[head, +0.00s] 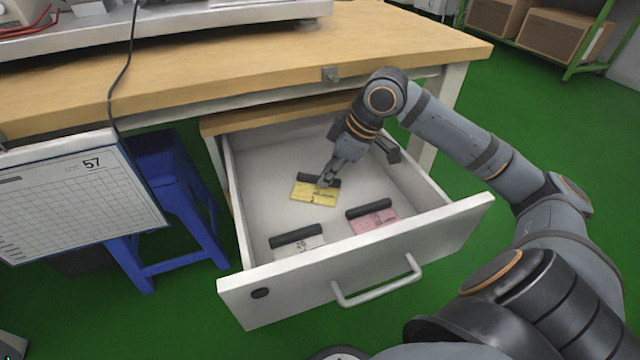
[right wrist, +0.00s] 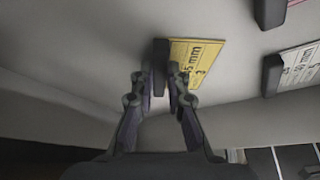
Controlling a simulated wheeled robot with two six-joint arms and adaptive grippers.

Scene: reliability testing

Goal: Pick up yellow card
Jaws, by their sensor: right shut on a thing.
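The yellow card (head: 315,192) lies in the open white drawer, with a dark bar along its far edge. In the right wrist view the yellow card (right wrist: 200,60) shows black print, partly reading "mm". My right gripper (head: 326,180) reaches down into the drawer at the card's dark bar. In the right wrist view its fingers (right wrist: 160,80) are closed around the dark bar (right wrist: 161,60) of the card. I cannot tell whether the card is lifted off the drawer floor. My left gripper is not in view.
A pink card (head: 374,220) and a white card (head: 298,243), each with a dark bar, lie nearer the drawer front (head: 360,272). The drawer walls surround the gripper. A wooden table (head: 230,70) overhangs the back. A blue stool (head: 175,195) stands left.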

